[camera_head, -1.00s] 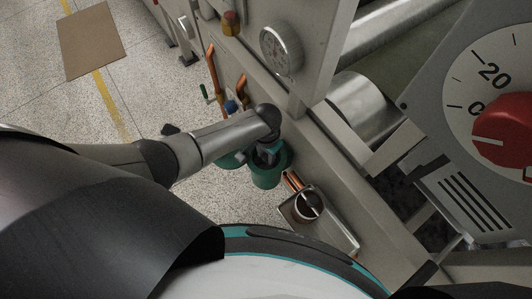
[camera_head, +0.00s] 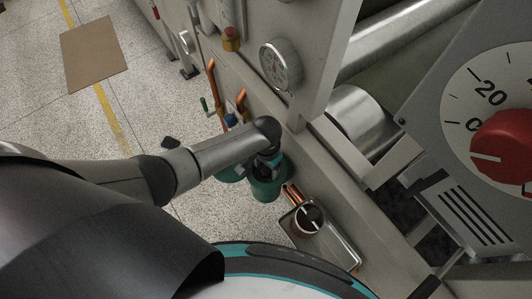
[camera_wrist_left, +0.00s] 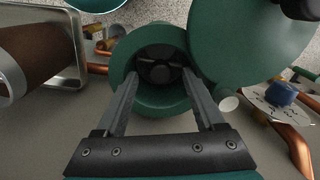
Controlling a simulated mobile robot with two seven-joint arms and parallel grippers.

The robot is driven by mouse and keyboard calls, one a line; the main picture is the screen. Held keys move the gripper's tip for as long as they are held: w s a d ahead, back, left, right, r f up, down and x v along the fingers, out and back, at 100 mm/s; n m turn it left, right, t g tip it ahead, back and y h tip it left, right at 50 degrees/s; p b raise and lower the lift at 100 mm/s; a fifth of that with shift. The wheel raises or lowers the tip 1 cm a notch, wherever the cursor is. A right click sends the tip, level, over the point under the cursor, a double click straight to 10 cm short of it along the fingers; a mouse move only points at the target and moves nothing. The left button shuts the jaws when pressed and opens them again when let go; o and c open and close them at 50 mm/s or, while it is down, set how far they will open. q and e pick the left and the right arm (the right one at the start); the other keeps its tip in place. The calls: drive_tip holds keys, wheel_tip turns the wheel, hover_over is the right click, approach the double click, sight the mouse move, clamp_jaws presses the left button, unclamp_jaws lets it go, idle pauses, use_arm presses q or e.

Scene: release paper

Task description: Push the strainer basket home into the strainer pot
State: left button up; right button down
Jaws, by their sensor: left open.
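The green strainer pot (camera_head: 267,188) stands upright with its round mouth facing up; in the left wrist view its rim (camera_wrist_left: 125,62) circles a dark interior. A dark round part with a raised middle, seemingly the strainer basket (camera_wrist_left: 158,73), sits inside the mouth; how deep it sits is hard to tell. My left gripper (camera_wrist_left: 160,80) points down at the pot, its open fingers to either side of the mouth with nothing between them. In the head view my left gripper (camera_head: 268,158) partly hides the pot's top. My right gripper is not in view.
A green round cover (camera_wrist_left: 250,45) lies close to the right of the mouth in the wrist view. Copper pipes (camera_head: 212,92) and a blue knob (camera_wrist_left: 282,93) are nearby. A metal tray (camera_head: 338,250) holds a brown-copper cup (camera_head: 308,218). The machine frame and gauge (camera_head: 281,64) stand behind.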

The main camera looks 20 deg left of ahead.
use_arm(q)
wheel_tip(320, 180, up, 14)
drive_tip(key=p, duration=0.4)
idle(0.6)
